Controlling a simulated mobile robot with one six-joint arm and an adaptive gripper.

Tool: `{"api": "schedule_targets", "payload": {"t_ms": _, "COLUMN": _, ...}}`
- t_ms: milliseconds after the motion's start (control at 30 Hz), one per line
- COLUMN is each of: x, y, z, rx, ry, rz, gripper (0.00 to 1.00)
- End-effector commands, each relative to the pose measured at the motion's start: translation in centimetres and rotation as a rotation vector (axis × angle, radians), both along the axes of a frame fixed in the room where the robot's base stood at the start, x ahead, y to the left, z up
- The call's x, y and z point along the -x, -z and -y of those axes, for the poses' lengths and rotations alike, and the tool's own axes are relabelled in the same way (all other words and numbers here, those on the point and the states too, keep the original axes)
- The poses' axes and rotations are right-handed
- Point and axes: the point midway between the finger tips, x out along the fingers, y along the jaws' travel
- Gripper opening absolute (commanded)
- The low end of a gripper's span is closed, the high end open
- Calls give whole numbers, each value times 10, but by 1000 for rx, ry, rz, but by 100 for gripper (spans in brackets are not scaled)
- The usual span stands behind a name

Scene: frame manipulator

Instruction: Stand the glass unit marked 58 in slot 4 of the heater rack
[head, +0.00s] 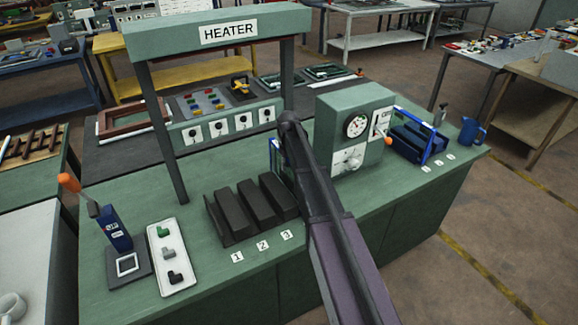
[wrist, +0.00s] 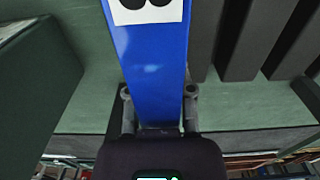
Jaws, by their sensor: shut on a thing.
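My gripper (wrist: 158,108) is shut on a blue framed piece (wrist: 152,60) in the wrist view. The piece carries a white label with black marks, cut off at the top edge, so its number cannot be read. In the head view a thin blue frame edge (head: 274,157) shows beside my arm, which hides the gripper. The black heater rack (head: 240,215) stands on the green bench, with tags 1, 2 and 3 at its front. Slot 4 is hidden behind my arm. The rack's dark dividers (wrist: 240,42) show at the upper right of the wrist view, apart from the piece.
The HEATER sign frame (head: 166,130) stands over the bench. A green gauge box (head: 335,115) is right of my arm, and a blue-ended rack (head: 425,145) beyond it. A white tray (head: 172,260) and an orange-handled lever device (head: 115,228) stand left.

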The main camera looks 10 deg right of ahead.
Motion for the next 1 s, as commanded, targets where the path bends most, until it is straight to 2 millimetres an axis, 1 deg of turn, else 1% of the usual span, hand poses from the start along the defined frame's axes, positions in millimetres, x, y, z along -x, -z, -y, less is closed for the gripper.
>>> {"api": "schedule_targets", "payload": {"t_ms": 1000, "x": 0, "y": 7, "z": 1, "rx": 0, "ry": 1, "rz": 0, "gripper": 0}}
